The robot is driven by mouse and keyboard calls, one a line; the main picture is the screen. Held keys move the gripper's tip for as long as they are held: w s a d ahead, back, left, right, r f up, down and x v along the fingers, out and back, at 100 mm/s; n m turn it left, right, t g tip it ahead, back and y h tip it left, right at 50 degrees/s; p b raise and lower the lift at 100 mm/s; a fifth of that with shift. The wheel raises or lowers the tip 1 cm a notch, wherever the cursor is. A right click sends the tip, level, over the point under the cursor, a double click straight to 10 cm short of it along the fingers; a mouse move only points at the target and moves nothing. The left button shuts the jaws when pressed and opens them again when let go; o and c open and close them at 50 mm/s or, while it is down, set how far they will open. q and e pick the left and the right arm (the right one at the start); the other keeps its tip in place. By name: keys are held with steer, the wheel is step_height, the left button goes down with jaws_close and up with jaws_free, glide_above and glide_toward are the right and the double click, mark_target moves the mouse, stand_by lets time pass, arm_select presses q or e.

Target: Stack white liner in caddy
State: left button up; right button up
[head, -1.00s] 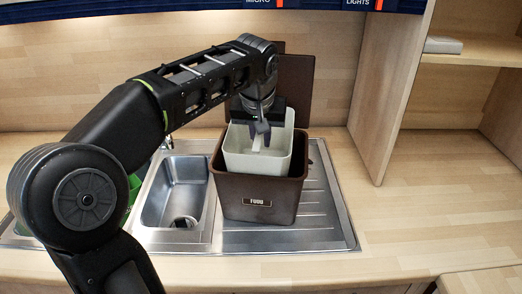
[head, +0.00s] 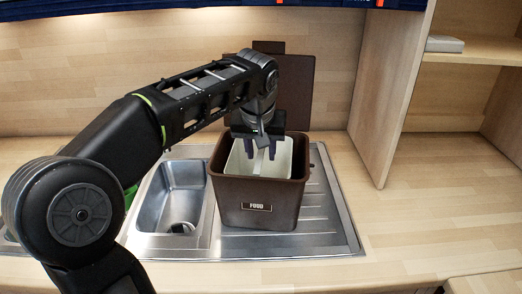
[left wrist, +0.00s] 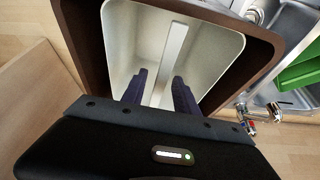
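The white liner (head: 284,160) sits down inside the brown caddy (head: 256,207), which has a FOOD label and stands on the drainer. The liner's rim shows at about the level of the caddy's rim or a little below. In the left wrist view the liner (left wrist: 128,38) has a narrow upright bar (left wrist: 174,50) across its middle. My left gripper (head: 261,150) is open over the liner, its dark fingers on either side of the bar and apart from it. The fingers (left wrist: 160,90) reach into the liner's mouth. My right gripper is not in view.
The caddy's brown lid (head: 298,90) stands upright behind it. A steel sink basin (head: 172,200) lies to its left, with a tap (left wrist: 262,112) in the left wrist view. A wooden side panel (head: 385,95) rises to the right. The right worktop (head: 440,200) is clear.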

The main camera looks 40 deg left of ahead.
arm_select(q)
steer(key=p+v, duration=0.1)
steer(key=v, duration=0.8)
steer(key=shift+r, duration=0.35)
steer(key=shift+p+v, duration=1.2)
